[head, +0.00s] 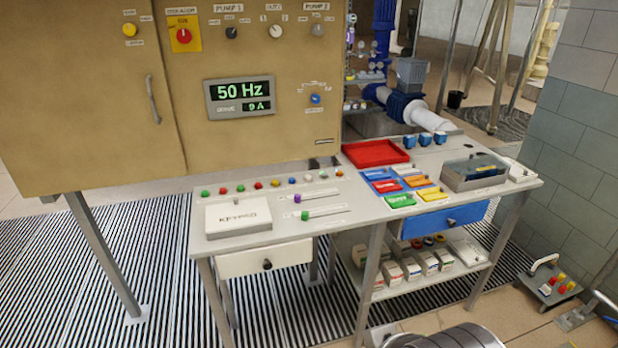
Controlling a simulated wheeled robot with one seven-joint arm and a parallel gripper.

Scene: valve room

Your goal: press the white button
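A row of small coloured buttons runs along the back of the grey workbench (370,215), on its left part. One small pale button (307,178) in this row looks white; it sits between a blue button (291,181) and a green button (323,175). It is too small to make out in detail. Red and green buttons stand further left in the row. My gripper is not in view.
A white lidded box (238,217) lies in front of the row's left end. Two sliders (320,212) lie right of it. The control cabinet (85,90) stands behind and above. Coloured trays (398,187) and a red tray (375,153) fill the bench's right part.

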